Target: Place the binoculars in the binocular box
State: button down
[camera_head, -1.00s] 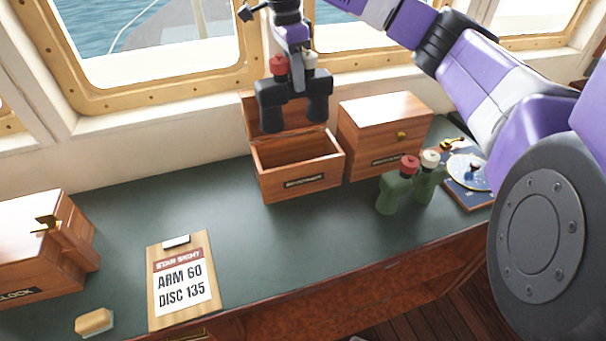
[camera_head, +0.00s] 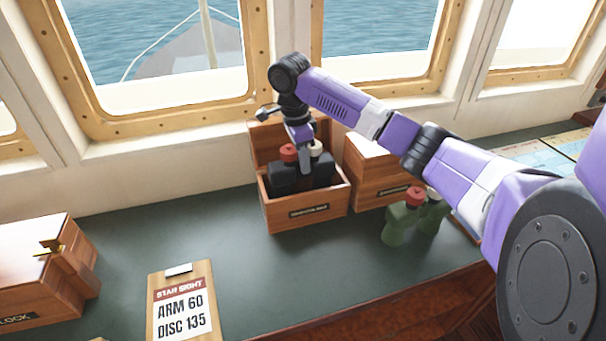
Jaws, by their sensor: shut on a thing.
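The black binoculars (camera_head: 285,181) with one red and one white eyepiece are upright, with their lower part inside the open binocular box (camera_head: 308,212). The box front hides their bottom, so I cannot tell whether they touch the floor of the box. My gripper (camera_head: 304,160) is shut on the binoculars from above, between the two eyepieces. The box is wooden, has a dark label on its front, and its lid (camera_head: 268,140) stands open at the back. A second, green pair of binoculars (camera_head: 405,222) stands on the counter to the right.
A closed wooden box (camera_head: 372,188) stands just right of the binocular box. A clipboard (camera_head: 181,302) and another wooden box (camera_head: 35,262) are on the left. The green counter (camera_head: 230,255) is clear in front of the box.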

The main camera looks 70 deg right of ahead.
aim_at(298, 163)
jog(key=shift+f+p, duration=0.35)
jog(key=shift+f, duration=1.95)
jog(key=c, duration=1.3)
grip_release()
jog(key=shift+f, duration=0.1)
jog(key=shift+o, duration=0.2)
jog(key=r, duration=0.8)
jog(key=w+a+r, duration=0.1)
jog(key=r, duration=0.3)
jog(key=shift+r+b, duration=0.1)
jog(key=shift+b, duration=0.2)
